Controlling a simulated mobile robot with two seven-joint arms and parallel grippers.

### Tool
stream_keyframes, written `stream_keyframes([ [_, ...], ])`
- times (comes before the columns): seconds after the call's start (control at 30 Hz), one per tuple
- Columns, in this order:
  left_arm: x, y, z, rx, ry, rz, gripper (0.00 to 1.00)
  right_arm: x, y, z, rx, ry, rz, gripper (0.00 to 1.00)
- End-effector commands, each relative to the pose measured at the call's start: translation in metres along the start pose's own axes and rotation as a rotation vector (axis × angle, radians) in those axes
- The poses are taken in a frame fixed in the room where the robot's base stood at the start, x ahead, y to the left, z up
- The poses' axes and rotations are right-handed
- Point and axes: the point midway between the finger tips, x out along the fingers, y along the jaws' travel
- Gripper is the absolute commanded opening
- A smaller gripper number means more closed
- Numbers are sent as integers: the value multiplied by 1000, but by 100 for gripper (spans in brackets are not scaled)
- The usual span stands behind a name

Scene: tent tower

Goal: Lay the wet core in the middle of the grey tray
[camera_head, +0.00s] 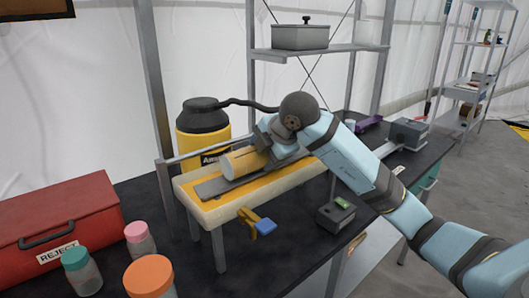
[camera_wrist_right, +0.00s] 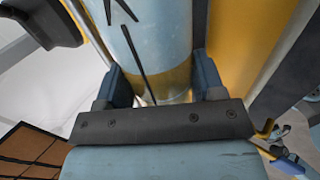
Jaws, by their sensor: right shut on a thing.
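The core, a tan cylinder (camera_head: 241,163), lies on its side at the grey tray (camera_head: 212,188), a long flat strip on a yellow-topped stand. I cannot tell whether the core touches the tray or hangs just above it. My right gripper (camera_head: 270,143) is at the core's right part and hides some of it. In the right wrist view its two blue fingers (camera_wrist_right: 162,84) are shut on the sides of a pale, shiny cylinder (camera_wrist_right: 150,40) with dark line marks. A grey strip (camera_wrist_right: 288,65) runs beside it there. My left gripper is not in view.
A yellow drum (camera_head: 203,138) with a black lid stands behind the stand. A red reject box (camera_head: 60,222) and several lidded jars (camera_head: 140,240) are at left. A blue and yellow clamp (camera_head: 258,222) is at the stand's front. A small dark box (camera_head: 336,214) stands right of it.

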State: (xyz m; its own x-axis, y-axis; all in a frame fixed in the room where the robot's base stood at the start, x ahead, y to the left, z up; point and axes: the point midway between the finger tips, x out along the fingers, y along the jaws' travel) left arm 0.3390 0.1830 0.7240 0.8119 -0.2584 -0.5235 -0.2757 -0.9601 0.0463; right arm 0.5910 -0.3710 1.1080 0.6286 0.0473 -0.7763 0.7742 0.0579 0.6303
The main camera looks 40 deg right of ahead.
Motion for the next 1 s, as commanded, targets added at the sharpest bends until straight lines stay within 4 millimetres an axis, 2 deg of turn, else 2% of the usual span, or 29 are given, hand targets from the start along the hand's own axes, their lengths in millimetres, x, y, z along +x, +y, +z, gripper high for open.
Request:
stream_keyframes([
  [0.03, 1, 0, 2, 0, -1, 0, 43, 6, -6, -2, -4, 4, -20, 21],
  [0.43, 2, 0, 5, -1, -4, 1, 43, 8, -9, -4, -5, 6, -28, 21],
  [0.47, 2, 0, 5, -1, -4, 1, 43, 8, -9, -4, -5, 7, -28, 67],
  [0.53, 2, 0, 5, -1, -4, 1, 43, 8, -9, -4, -5, 7, -29, 82],
  [0.77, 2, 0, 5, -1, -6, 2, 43, 1, -9, -4, -5, 7, -29, 82],
  [0.9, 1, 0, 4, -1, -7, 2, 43, -22, -8, -4, -8, 5, -23, 82],
  [0.93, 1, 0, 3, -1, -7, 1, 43, -30, -7, -4, -8, 5, -21, 92],
  [1.0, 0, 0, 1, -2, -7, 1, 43, -48, -5, -4, -6, 4, -15, 92],
])
